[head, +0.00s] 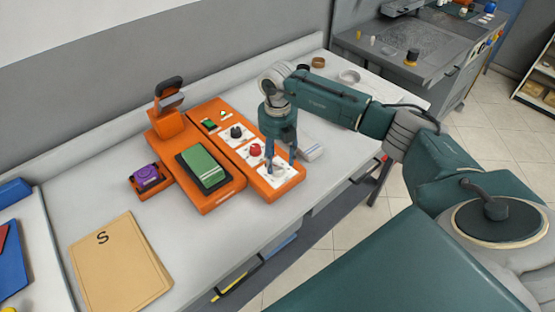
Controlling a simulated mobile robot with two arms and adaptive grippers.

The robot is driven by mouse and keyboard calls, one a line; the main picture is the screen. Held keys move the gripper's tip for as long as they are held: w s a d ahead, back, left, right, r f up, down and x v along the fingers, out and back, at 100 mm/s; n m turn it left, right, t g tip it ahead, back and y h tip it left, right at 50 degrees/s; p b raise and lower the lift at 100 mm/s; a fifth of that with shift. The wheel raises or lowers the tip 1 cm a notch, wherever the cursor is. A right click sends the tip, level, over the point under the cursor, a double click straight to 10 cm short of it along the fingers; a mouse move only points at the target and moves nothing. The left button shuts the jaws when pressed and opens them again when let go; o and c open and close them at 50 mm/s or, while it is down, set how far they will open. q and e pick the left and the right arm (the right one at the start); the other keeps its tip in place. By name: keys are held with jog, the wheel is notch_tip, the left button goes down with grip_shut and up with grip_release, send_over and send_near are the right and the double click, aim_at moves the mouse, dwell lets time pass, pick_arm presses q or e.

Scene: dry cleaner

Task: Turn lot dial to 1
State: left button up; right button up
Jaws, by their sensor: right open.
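An orange control panel (247,164) stands on the grey counter with several white plates on it. It carries a black dial (236,132), a red dial (256,150) and a pale dial (276,170) at the near end. The lettering is too small to read, so I cannot tell from it which is the lot dial or where it points. My right gripper (281,163) is open and points down over the pale dial, with its fingers partly hiding it. I cannot tell whether the fingers touch the dial. My left gripper is out of view.
Beside the panel are a green block (205,165) in an orange base and a purple item (147,177) in an orange holder. A tan folder marked S (120,264) lies front left.

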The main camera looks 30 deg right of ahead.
aim_at(277, 169)
jog(key=shift+a+f, duration=0.1)
jog(key=shift+f, duration=1.3)
jog(key=c, duration=1.2)
jog(key=shift+o, duration=0.2)
